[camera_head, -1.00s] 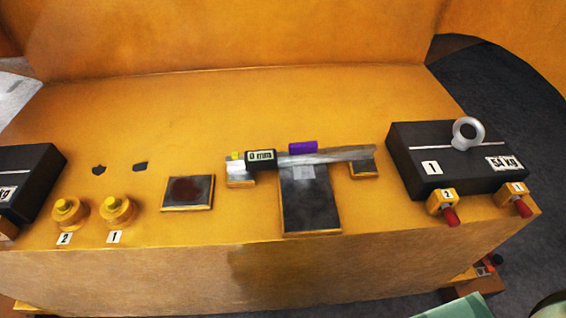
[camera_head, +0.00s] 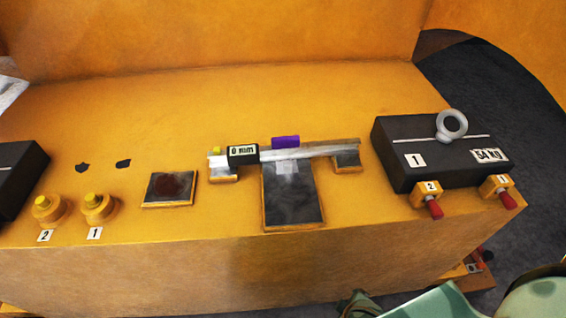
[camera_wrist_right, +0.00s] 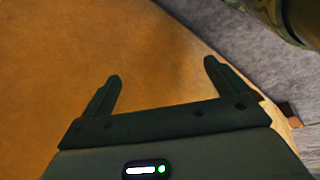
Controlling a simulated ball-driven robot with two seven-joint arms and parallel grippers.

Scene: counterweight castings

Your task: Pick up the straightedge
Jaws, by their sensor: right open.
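The straightedge (camera_head: 310,152) is a long silvery bar lying left to right across two small pads on the orange bench. A purple block (camera_head: 285,141) sits at the middle of its back edge, and a dark readout marked "0 mm" (camera_head: 243,153) is near its left end. My right gripper (camera_wrist_right: 161,72) is open and empty in the right wrist view, with plain orange surface beyond its fingers. In the head view my pale green right arm shows at the bottom right, in front of the bench and well away from the straightedge. My left gripper is not in view.
A black casting (camera_head: 440,155) with a lifting eye and "54 kg" label stands right of the straightedge, above red-tipped knobs (camera_head: 434,207). A dark plate (camera_head: 293,205) lies in front of the straightedge. Left are a square pad (camera_head: 170,189), yellow-topped knobs (camera_head: 97,206) and another black casting (camera_head: 15,175).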

